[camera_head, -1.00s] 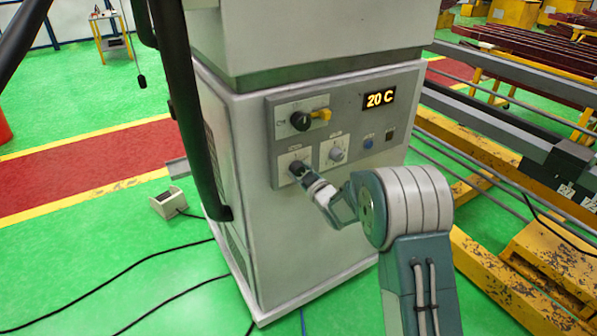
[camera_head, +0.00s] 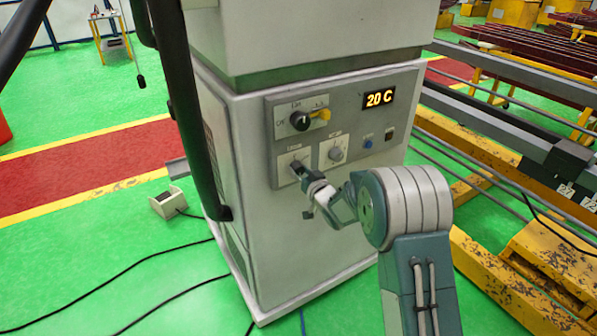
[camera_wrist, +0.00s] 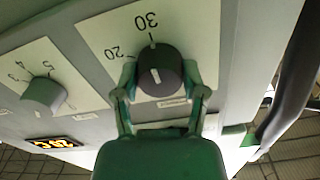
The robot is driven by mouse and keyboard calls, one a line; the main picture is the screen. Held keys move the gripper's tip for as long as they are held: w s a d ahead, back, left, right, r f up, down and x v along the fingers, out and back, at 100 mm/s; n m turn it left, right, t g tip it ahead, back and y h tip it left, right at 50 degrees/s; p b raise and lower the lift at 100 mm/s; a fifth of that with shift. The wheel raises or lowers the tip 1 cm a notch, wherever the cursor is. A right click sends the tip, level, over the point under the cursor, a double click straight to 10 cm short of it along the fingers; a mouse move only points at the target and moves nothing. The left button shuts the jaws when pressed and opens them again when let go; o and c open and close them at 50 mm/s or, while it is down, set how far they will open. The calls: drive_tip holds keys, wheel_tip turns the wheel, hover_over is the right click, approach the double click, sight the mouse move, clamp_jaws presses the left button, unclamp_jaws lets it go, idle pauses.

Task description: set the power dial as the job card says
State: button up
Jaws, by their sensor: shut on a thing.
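The power dial is a dark round knob (camera_wrist: 170,58) on a white plate in the wrist view. The plate has printed numbers 20 and 30. A short white stripe on the knob's face lies roughly in line with the tick under 30; the exact setting is hard to tell. My gripper (camera_wrist: 160,74) has its two fingers on opposite sides of the knob and is shut on it. In the head view my gripper (camera_head: 300,172) is at the lower left plate of the control panel (camera_head: 350,102) and largely hides the knob. No job card can be made out.
A lighter grey dial (camera_head: 336,154) with smaller numbers sits close to the right of the gripped knob. A blue button (camera_head: 368,143) is further right.

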drive_tip(key=shift+f, duration=0.45)
drive_tip(key=o, duration=1.1)
drive_tip(key=shift+o, duration=0.2)
drive_tip(key=shift+r, duration=0.15)
drive_tip(key=shift+r, duration=0.1)
drive_tip(key=v, duration=1.2)
drive_tip(key=shift+w, duration=0.1)
